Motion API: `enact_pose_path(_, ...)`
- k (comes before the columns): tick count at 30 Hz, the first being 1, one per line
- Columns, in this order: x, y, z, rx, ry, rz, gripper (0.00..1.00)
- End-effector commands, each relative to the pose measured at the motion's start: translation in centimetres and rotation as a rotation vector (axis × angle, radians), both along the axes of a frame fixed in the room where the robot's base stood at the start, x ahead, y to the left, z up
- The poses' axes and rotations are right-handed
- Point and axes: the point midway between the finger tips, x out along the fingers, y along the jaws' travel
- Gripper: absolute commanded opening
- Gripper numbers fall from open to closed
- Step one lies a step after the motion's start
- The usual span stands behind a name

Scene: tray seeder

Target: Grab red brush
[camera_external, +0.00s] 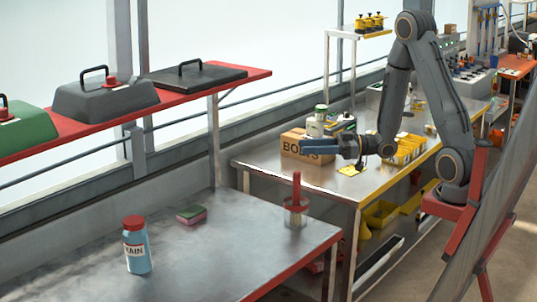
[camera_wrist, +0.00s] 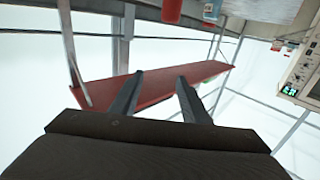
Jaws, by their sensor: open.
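The red brush (camera_external: 296,188) stands upright, handle up, in a small clear jar (camera_external: 295,215) near the right end of the dark metal table. My gripper (camera_external: 284,146) is held in the air, above and slightly right of the brush in the external view, with its fingers pointing left. In the wrist view my gripper (camera_wrist: 159,76) has its two fingers spread apart with nothing between them. I cannot identify the brush for certain in the wrist view.
A blue bottle with a red cap (camera_external: 137,252) and a pink-green sponge (camera_external: 191,215) are on the dark table (camera_external: 215,260). A cardboard box (camera_external: 300,148) and yellow bins (camera_external: 405,150) sit on the table behind. A red shelf (camera_external: 180,95) holds lidded trays.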

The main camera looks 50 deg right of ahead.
Motion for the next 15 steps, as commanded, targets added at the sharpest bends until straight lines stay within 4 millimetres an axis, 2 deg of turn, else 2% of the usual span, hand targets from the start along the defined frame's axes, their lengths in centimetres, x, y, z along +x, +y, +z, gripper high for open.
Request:
enact_pose_path(1, 0.1, 0.0, -1.3, -0.003, 0.010, -0.004, 0.42)
enact_pose_path(9, 0.1, 0.0, -6.7, -0.006, 0.011, -0.006, 0.42)
enact_pose_path(15, 0.2, 0.0, -9.9, -0.009, 0.008, -0.006, 0.42)
